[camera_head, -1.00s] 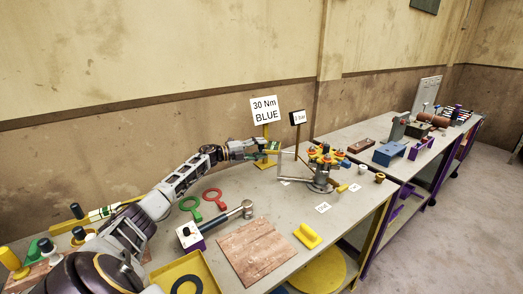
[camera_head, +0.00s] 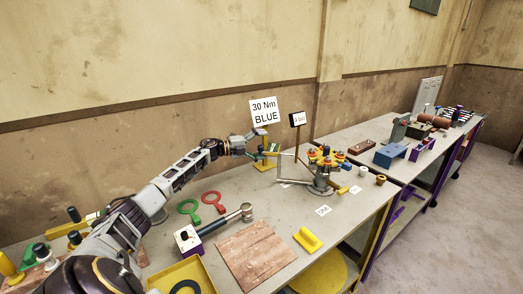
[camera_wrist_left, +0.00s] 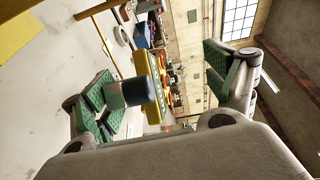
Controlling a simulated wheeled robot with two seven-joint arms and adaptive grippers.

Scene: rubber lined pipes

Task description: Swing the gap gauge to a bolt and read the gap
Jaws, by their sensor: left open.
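The yellow flange (camera_head: 325,160) with red and orange bolt heads stands on a grey base (camera_head: 321,186) on the bench. A thin bent grey rod (camera_head: 291,157) reaches left from it; it looks like the gap gauge arm. My left gripper (camera_head: 262,146) is open at the left end of this rod, in front of the yellow sign post. In the left wrist view a grey and black knob (camera_wrist_left: 130,93) lies between the green finger pads, with clear space on the right finger's side. The gap itself is too small to read. My right gripper is not in view.
A "30 Nm BLUE" sign (camera_head: 264,112) and a small dark-framed sign (camera_head: 297,119) stand behind. A yellow handle (camera_head: 307,239) lies near the front edge.

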